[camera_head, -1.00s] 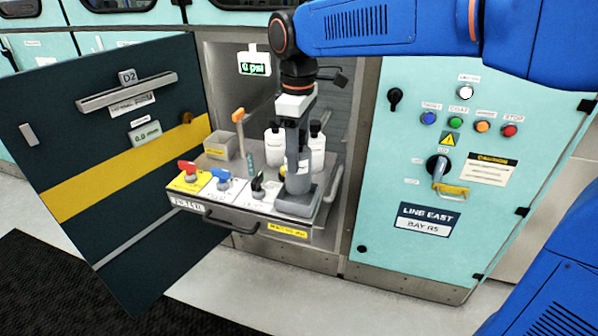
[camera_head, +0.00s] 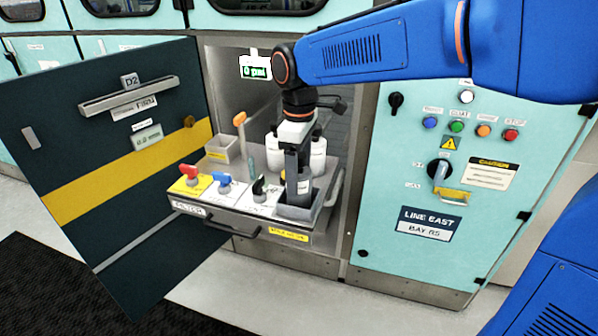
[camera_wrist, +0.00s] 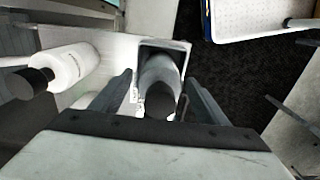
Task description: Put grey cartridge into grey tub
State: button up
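The grey cartridge (camera_wrist: 162,75) has a dark round cap and stands roughly upright inside the grey tub (camera_wrist: 180,45) in the wrist view. In the head view the tub (camera_head: 297,212) sits at the front right corner of the pulled-out drawer, and the cartridge's lower part is hidden by its walls. My gripper (camera_wrist: 160,78) points down over the tub. Its two fingers stand on either side of the cartridge, with visible gaps, so it looks open. In the head view my gripper (camera_head: 298,165) is above the tub, its fingers hard to separate from the cartridge.
White bottles (camera_head: 318,155) with dark caps stand just behind the tub. Red, blue and black valve handles (camera_head: 221,179) line the drawer front (camera_head: 250,222) to the left. An orange-topped lever (camera_head: 240,120) rises behind them. The open dark door (camera_head: 110,200) stands at left.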

notch_tip(320, 180, up, 12)
jog(key=shift+r, duration=0.15)
dwell(0.7)
jog(key=s+d+f+m+t, duration=0.1)
jog(key=s+d+f+m, duration=0.3)
jog(key=s+d, duration=0.3)
jog(key=s+d+f+m+t, duration=0.2)
jog(key=s+d+f+m, duration=0.3)
jog(key=d, duration=0.6)
jog(key=s+d+f+m+t, duration=0.1)
jog(key=s+d+f+m, duration=0.4)
jog(key=s+d+f, duration=0.3)
jog(key=shift+s+d+f+t, duration=0.25)
jog(key=shift+s+d+t, duration=0.15)
jog(key=shift+d, duration=0.1)
jog(key=shift+c, duration=0.6)
